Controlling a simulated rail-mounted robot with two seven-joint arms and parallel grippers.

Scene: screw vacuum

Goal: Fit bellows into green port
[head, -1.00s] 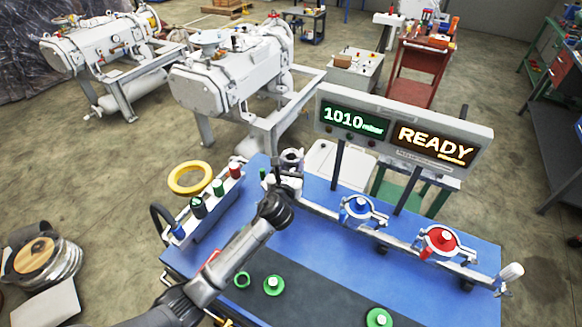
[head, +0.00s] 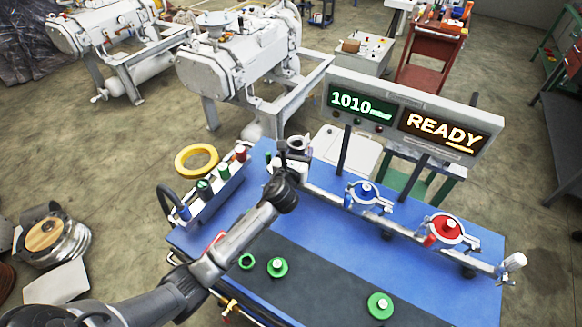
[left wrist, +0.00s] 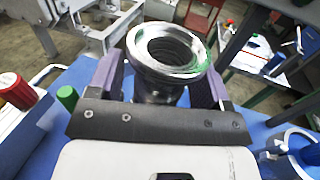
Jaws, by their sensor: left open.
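A metal flanged piece with a ribbed inside, which looks like the bellows (left wrist: 165,50), stands upright at the left end of the rail; it also shows in the head view (head: 298,144). My left gripper (head: 290,163) is open, its two purple fingers on either side of the piece in the left wrist view (left wrist: 157,88). I cannot tell whether the fingers touch it. Its lower end is hidden by the gripper, so I cannot tell what it sits on or in. A small green post (left wrist: 67,97) stands left of it. My right gripper is not in view.
The blue bench (head: 335,235) has a rail with a blue clamp (head: 366,190) and a red clamp (head: 446,227). The display (head: 408,115) reads 1010 and READY.

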